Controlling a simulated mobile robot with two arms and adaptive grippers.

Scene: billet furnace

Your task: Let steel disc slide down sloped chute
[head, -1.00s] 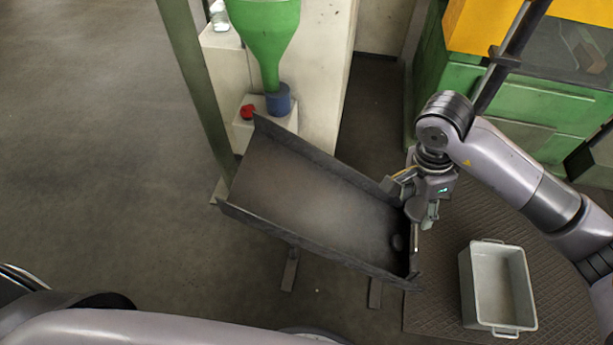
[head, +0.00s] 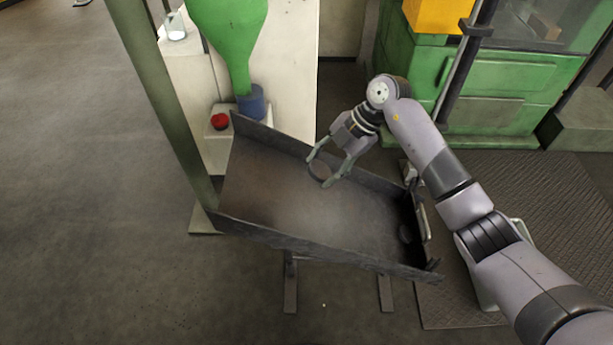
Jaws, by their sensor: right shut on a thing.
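The sloped chute (head: 285,200) is a dark steel trough with raised side walls, standing on legs in the middle of the view. My right gripper (head: 321,171) reaches over its far wall and is shut on a grey steel disc (head: 320,169). The disc is over the upper-middle part of the chute bed; I cannot tell whether it touches the bed. My left gripper is not in view.
A green post (head: 160,105) rises at the left. My right arm mostly hides a pale bin at the right. The left floor is clear.

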